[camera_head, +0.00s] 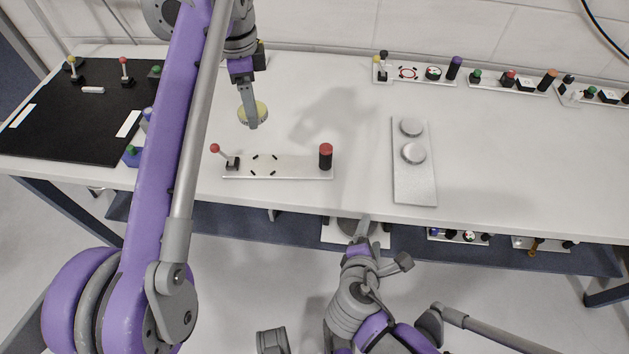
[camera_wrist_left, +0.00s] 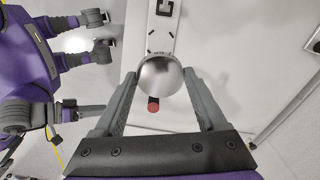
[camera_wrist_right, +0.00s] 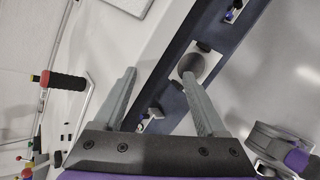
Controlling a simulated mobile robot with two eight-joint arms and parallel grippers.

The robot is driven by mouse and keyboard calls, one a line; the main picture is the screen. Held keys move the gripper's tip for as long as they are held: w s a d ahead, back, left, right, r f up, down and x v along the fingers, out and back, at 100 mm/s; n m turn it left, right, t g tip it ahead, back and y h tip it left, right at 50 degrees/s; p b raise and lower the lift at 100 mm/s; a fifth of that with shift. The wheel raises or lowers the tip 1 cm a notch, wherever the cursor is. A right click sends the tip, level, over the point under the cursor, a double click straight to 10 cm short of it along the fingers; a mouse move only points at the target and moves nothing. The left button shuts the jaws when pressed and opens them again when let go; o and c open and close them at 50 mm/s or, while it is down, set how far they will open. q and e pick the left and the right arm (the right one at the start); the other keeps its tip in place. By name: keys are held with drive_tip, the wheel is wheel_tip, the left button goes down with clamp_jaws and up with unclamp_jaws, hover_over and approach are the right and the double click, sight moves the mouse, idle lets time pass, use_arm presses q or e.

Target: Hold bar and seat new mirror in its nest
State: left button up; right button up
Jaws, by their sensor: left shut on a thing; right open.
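My left gripper (camera_head: 254,122) is shut on a round disc, the mirror (camera_head: 243,112), and holds it behind the fixture plate (camera_head: 297,173) in the head view. In the left wrist view the mirror (camera_wrist_left: 160,73) is silvery and sits between both fingers. The plate carries a red-ball lever (camera_head: 215,148), several small black pins (camera_head: 265,163) around a bare middle, and a black post with a red top (camera_head: 325,150). My right gripper (camera_head: 363,223) is open and empty by the table's front edge. The red-topped post (camera_wrist_right: 62,81) lies left of its fingers in the right wrist view.
A grey plate with two round discs (camera_head: 411,188) lies to the right. A black mat (camera_head: 75,125) is at the left. Control plates (camera_head: 425,74) line the back. A lower shelf (camera_head: 290,228) with more plates runs below the front edge. The table between them is mostly clear.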

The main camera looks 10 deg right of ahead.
sight(320, 166)
drive_tip(key=w+a+r+n+t, duration=0.2)
drive_tip(key=n, duration=0.1)
drive_tip(key=w+a+r+n+t+h, duration=0.1)
drive_tip(key=w+a+r+n+t, duration=0.1)
drive_tip(key=w+a+r+n, duration=0.1)
drive_tip(key=shift+r+n, duration=0.1)
drive_tip(key=shift+n, duration=0.6)
drive_tip(key=w+a+n+t, duration=0.1)
drive_tip(key=w, duration=0.1)
drive_tip(key=w+a+n+t, duration=0.1)
drive_tip(key=w+a+n, duration=0.1)
drive_tip(key=w+a+r+n+h, duration=0.1)
drive_tip(key=w+a, duration=0.1)
drive_tip(key=shift+w+a+n+t, duration=0.1)
drive_tip(key=shift+n+t, duration=0.2)
drive_tip(key=shift+t, duration=0.1)
drive_tip(key=x, duration=1.2)
clamp_jaws()
idle(0.6)
